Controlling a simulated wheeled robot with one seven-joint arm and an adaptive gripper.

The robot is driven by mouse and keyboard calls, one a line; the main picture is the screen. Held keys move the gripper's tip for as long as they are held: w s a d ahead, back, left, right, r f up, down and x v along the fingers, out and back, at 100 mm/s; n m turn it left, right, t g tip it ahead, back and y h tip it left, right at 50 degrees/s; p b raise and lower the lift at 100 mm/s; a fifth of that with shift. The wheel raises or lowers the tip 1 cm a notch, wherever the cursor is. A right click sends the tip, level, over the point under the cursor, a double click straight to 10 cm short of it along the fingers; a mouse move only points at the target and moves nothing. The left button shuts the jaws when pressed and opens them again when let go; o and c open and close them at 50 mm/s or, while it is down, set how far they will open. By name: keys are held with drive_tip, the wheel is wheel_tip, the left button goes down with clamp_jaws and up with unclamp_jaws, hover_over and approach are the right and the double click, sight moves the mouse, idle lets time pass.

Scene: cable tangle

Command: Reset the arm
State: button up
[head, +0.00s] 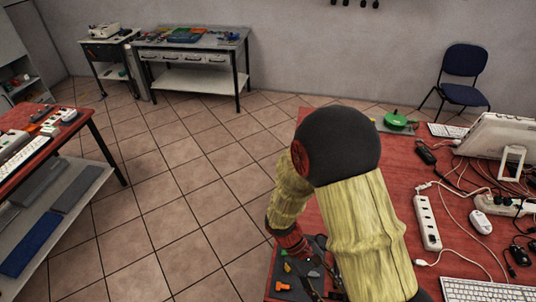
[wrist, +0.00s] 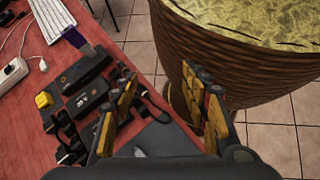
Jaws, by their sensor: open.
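My arm fills the middle of the head view, a yellow sleeve with a black round joint. It is bent over the red table (head: 400,190), and its far end reaches down near the table's left edge. In the wrist view my gripper (wrist: 165,110) is open, its two yellow-and-black fingers apart with nothing held between them. It hangs over the table edge area, above a dark grey mat (wrist: 165,145). In the head view the fingers are mostly hidden behind the arm.
On the red table are a white power strip (head: 427,222), a white mouse (head: 480,221), tangled cables, a keyboard (head: 488,291) and a monitor (head: 500,135). Black boxes (wrist: 85,70) and a yellow piece (wrist: 44,99) lie left of the gripper. Tiled floor (head: 175,200) is clear to the left.

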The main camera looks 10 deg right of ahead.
drive_tip(key=w+a+r+m+t+y, duration=0.2)
drive_tip(key=r+t, duration=0.4)
drive_tip(key=r, duration=0.8)
drive_tip(key=w+a+r+m+t+y+b, duration=0.1)
drive_tip(key=r+t, duration=0.6)
drive_tip(key=r, duration=0.8)
drive_tip(key=w+a+m+y, duration=0.1)
drive_tip(key=a+m+y, duration=0.1)
drive_tip(key=shift+w+y, duration=0.15)
drive_tip(key=shift+y, duration=0.15)
drive_tip(key=shift+a, duration=0.1)
